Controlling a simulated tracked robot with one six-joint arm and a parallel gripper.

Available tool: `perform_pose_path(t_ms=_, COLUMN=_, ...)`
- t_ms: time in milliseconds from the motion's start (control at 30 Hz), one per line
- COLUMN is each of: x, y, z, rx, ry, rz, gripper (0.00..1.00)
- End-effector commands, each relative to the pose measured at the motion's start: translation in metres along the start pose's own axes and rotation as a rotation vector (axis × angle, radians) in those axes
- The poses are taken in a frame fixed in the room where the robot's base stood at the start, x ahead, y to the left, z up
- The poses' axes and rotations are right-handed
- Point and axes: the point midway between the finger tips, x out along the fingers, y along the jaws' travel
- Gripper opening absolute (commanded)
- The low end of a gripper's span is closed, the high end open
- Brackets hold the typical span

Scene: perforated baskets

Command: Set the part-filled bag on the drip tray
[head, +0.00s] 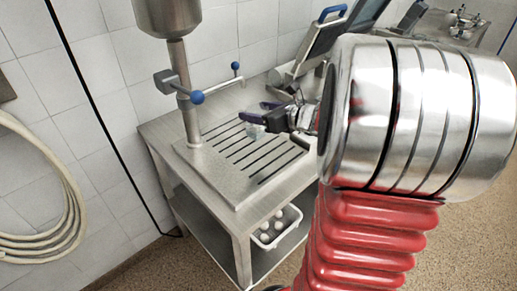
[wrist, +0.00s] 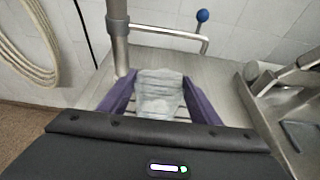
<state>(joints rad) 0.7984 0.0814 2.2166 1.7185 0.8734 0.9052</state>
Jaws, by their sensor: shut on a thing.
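My gripper (head: 258,113) reaches in over the slotted drip tray (head: 223,187), which lies on the steel table. In the wrist view its two purple fingers (wrist: 160,101) are on either side of a clear, pale bag (wrist: 160,88), shut on it. Only a small part of the bag (head: 255,131) shows below the fingers in the head view. The tray's slots (wrist: 180,115) show around the bag in the wrist view. I cannot tell whether the bag's underside touches the tray. The contents of the bag are not clear.
A steel post (head: 188,105) with a funnel (head: 168,15) above stands at the tray's left, with a blue-knobbed bar (head: 218,83) beside it. A steel machine (head: 318,45) stands at the back right. A white basket (head: 276,232) with pale round things sits on the lower shelf.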

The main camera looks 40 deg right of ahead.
Motion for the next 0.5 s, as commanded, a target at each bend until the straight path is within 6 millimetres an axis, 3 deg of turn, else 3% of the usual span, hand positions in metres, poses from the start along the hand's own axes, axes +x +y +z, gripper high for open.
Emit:
perform_pose_path(t_ms=300, x=0.016, y=0.0, z=-0.046, rx=0.004, ry=0.002, rz=0.0, gripper=0.23)
perform_pose_path(t_ms=500, x=0.019, y=-0.001, z=-0.054, rx=0.0, ry=0.0, rz=-0.001, gripper=0.23)
